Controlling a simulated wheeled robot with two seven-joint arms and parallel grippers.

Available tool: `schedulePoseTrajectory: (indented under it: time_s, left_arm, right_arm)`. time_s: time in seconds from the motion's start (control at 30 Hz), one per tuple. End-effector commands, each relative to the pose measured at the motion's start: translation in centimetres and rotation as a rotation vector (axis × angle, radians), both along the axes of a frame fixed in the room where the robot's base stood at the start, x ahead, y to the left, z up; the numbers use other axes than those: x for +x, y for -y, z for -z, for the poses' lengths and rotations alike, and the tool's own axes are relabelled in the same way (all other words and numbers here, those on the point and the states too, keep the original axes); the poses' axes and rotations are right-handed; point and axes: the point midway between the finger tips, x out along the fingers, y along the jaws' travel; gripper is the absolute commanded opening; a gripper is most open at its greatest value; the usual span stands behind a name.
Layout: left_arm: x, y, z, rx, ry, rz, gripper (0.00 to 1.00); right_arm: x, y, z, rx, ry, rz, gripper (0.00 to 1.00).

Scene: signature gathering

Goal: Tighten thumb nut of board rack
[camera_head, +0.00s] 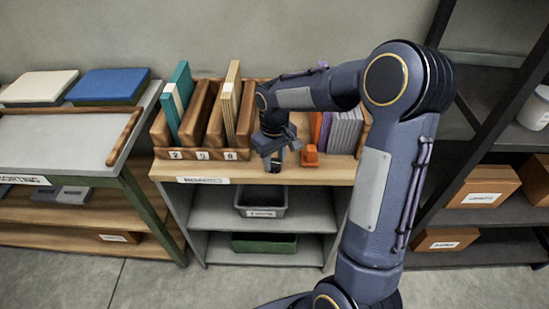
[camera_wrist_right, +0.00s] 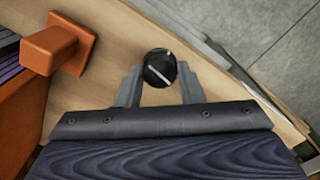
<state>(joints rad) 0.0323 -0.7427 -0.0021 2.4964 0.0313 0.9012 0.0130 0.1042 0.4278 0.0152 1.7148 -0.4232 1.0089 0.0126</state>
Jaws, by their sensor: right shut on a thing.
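The thumb nut (camera_wrist_right: 159,68) is a round black knob with a white line across its top, seen in the right wrist view. My right gripper (camera_wrist_right: 159,72) has one finger on each side of it and is shut on it. In the head view my right gripper (camera_head: 274,163) points down at the front edge of the shelf top, before the board rack. The board rack (camera_head: 203,154) is wooden, with numbered slots holding teal and tan boards. My right arm hides its middle. My left gripper is not in view.
An orange block-like piece (camera_head: 310,157) stands just right of my right gripper; it also shows in the right wrist view (camera_wrist_right: 60,47). Grey and purple folders (camera_head: 345,130) stand behind it. A sorting table (camera_head: 60,140) is at left, a dark shelf with boxes (camera_head: 485,187) at right.

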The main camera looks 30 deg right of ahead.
Motion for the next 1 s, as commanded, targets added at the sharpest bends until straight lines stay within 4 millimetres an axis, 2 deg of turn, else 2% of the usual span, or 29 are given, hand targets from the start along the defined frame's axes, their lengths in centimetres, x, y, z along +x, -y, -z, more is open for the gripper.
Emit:
schedulePoseTrajectory:
  time_s: [1.0]
  left_arm:
    - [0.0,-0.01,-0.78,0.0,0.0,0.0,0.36]
  right_arm:
    - [0.09,-0.01,-0.23,0.0,0.003,0.956,0.11]
